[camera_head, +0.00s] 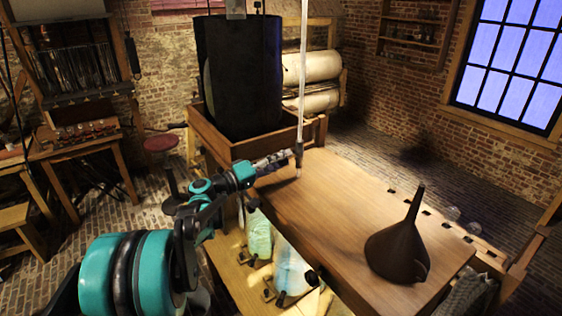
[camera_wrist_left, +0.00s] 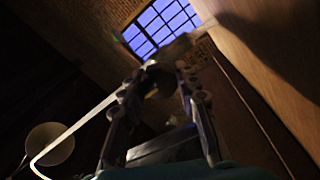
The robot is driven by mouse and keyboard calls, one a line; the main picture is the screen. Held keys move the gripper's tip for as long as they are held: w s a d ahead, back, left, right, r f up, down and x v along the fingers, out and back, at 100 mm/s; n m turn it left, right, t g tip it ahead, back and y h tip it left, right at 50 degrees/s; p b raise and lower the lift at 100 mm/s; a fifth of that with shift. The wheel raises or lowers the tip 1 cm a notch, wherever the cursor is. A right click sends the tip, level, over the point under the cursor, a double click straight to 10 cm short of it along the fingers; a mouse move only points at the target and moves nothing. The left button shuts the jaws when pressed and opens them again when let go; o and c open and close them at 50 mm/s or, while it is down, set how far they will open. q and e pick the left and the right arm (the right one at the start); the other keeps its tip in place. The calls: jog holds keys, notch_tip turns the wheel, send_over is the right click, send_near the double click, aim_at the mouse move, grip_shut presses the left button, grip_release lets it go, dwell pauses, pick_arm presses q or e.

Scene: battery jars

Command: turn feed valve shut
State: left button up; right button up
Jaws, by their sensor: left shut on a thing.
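The feed valve appears to be the dark fitting (camera_head: 299,152) at the lower end of a pale upright tube (camera_head: 303,70), just above the bench top. My left gripper (camera_head: 284,159) reaches in from the left beside the fitting, its fingers shut on a small part there. In the left wrist view the fingers (camera_wrist_left: 166,82) close around a dark, rounded piece (camera_wrist_left: 162,73), and the pale tube (camera_wrist_left: 85,118) runs slantwise past them. The fingers hide much of the piece, and I cannot tell how far the valve is turned. My right gripper is not in view.
A tall dark tank (camera_head: 238,75) stands in a wooden tray (camera_head: 212,133) behind my gripper. A dark funnel (camera_head: 400,250) sits on the bench top (camera_head: 335,215) at right. Glass jars (camera_head: 290,268) stand on a lower shelf. The middle of the bench top is clear.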

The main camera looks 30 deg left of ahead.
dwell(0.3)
pick_arm(q)
jog(key=o, duration=1.2)
jog(key=shift+c, duration=0.2)
jog(key=r+v, duration=0.1)
jog(key=v, duration=1)
jog(key=shift+s+a+f, duration=0.15)
jog(key=shift+s+f, duration=0.25)
jog(key=shift+f, duration=0.1)
